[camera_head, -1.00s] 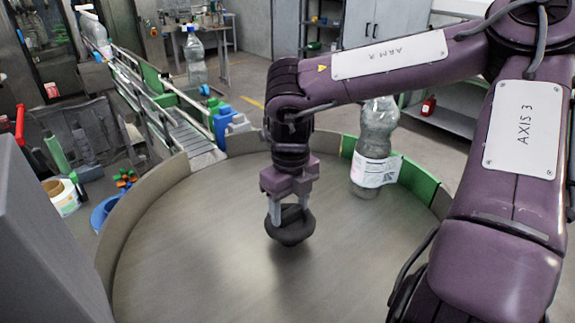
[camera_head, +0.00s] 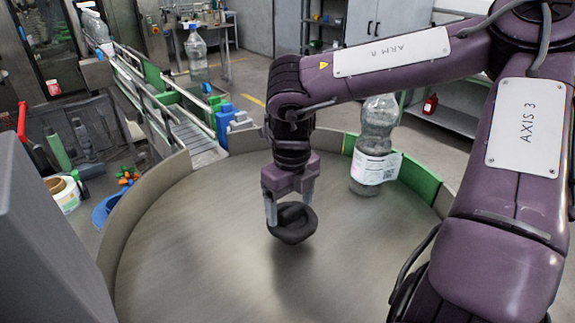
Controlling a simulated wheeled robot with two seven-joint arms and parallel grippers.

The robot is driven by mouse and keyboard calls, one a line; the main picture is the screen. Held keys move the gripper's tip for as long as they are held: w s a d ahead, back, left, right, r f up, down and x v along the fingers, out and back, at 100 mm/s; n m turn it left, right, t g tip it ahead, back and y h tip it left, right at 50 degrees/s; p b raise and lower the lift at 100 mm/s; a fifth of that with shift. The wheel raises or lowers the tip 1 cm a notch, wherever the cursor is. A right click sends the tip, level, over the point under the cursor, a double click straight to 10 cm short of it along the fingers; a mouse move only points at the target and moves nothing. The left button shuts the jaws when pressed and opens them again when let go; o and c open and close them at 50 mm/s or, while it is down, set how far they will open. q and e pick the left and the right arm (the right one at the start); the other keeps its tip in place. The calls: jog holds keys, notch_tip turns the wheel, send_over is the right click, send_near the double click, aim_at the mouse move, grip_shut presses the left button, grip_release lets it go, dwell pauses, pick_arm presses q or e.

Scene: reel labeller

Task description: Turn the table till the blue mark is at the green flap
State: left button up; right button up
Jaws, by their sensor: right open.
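The round grey table (camera_head: 190,255) fills the middle of the view inside a raised rim. A dark knob (camera_head: 293,225) stands on it near the centre. My right gripper (camera_head: 290,203), purple with grey fingers, is above the knob with its fingers spread and their tips close to the knob's top; I cannot tell if they touch it. The green flap (camera_head: 420,180) is on the rim at the right. A clear bottle with a white label (camera_head: 373,150) stands upright on the table beside the flap. I see no blue mark on the visible table surface. My left gripper is not in view.
A conveyor (camera_head: 190,135) with green and blue parts leads to the table's back left. Another bottle (camera_head: 197,55) stands farther back. A white tub (camera_head: 65,195) and a blue ring-shaped part (camera_head: 106,208) lie outside the rim at left. The table's left and front are clear.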

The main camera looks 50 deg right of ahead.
notch_tip(320, 180, up, 8)
jog(key=p, duration=0.6)
jog(key=shift+w+f, duration=0.1)
dwell(0.4)
